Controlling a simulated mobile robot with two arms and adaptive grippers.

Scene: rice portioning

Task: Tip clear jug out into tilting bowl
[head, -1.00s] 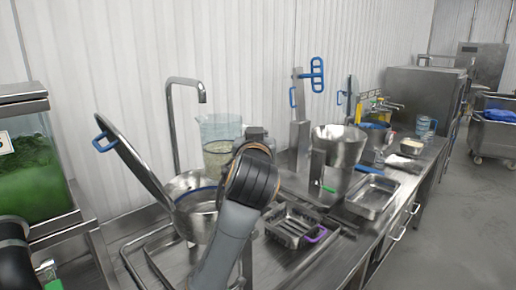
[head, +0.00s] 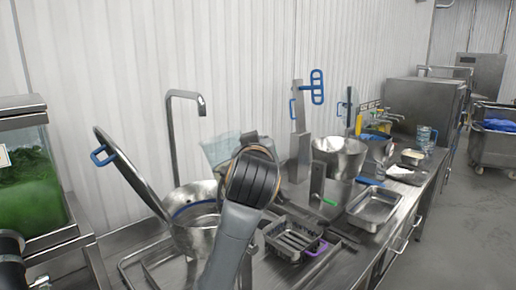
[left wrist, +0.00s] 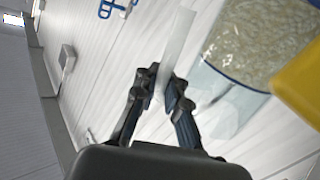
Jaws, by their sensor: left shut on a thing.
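The clear jug (head: 220,150) is tilted to the left in the head view, above and behind the right side of the tilting bowl (head: 190,238). In the left wrist view the jug (left wrist: 222,92) shows pale rice inside. My left gripper (left wrist: 164,80) is shut on the jug's translucent handle; in the head view my own arm hides its fingers and part of the jug. The bowl is steel, with its lid (head: 130,168) raised at the left. I see no rice falling. My right gripper is not in view.
A tall steel tap (head: 170,130) stands behind the bowl. A green-filled clear container (head: 28,180) is at the left. A slotted steel tray (head: 292,238), an empty shallow pan (head: 374,206) and a steel pot (head: 338,165) stand on the counter to the right.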

